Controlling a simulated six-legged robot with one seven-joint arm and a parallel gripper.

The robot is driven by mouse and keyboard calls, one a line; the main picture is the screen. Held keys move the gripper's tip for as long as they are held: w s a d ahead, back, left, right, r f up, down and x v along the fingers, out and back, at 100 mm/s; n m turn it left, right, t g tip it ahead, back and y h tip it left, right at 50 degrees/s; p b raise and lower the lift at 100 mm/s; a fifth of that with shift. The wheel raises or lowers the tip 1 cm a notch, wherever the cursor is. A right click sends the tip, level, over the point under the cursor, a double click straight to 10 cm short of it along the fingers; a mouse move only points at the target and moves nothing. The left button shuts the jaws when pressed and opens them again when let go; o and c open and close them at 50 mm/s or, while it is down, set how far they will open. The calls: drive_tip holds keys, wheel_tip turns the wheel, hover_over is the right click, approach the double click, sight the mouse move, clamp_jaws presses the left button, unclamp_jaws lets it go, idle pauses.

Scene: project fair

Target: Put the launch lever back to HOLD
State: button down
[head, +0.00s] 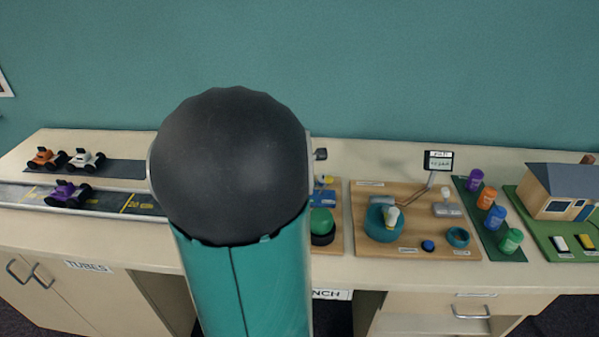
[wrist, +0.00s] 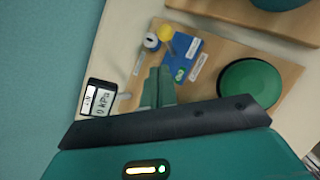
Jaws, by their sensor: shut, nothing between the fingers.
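In the wrist view a yellow ball knob (wrist: 165,33), which looks like the lever's knob, stands at the upper end of a blue plate (wrist: 184,56) with white labels beside it. I cannot read which position it is in. In the head view the blue plate (head: 324,199) shows only partly, past my arm. My gripper (wrist: 160,73) is shut and empty, its teal fingers together over the wooden board, below the knob in the picture and apart from it. In the head view my own arm hides the gripper.
A green dome button (wrist: 250,88) in a dark ring sits right of my fingers; a grey-white round fitting (wrist: 151,41) is beside the knob. A kPa display (wrist: 99,98) stands left. Toy cars (head: 68,193) and a board with a teal bowl (head: 377,229) flank my arm.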

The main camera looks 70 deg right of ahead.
drive_tip(key=s+v, duration=0.1)
drive_tip(key=v, duration=0.8)
drive_tip(key=shift+r, duration=0.5)
drive_tip(key=w+a+r+m+t+y, duration=0.1)
drive_tip(key=w+a+m+t+y, duration=0.15)
drive_tip(key=w+a, duration=0.65)
drive_tip(key=w+a+r+m+t+y, duration=0.1)
drive_tip(key=w+a+m+t, duration=0.35)
drive_tip(key=a, duration=0.75)
drive_tip(key=w+a+m+y, duration=0.1)
drive_tip(key=a+y, duration=0.4)
drive_tip(key=a, duration=1.8)
drive_tip(key=shift+w+a+r+m+t+y, duration=0.2)
drive_tip(key=shift+w+r+m+t+y, duration=0.2)
drive_tip(key=shift+w, duration=0.2)
drive_tip(key=shift+d, duration=0.15)
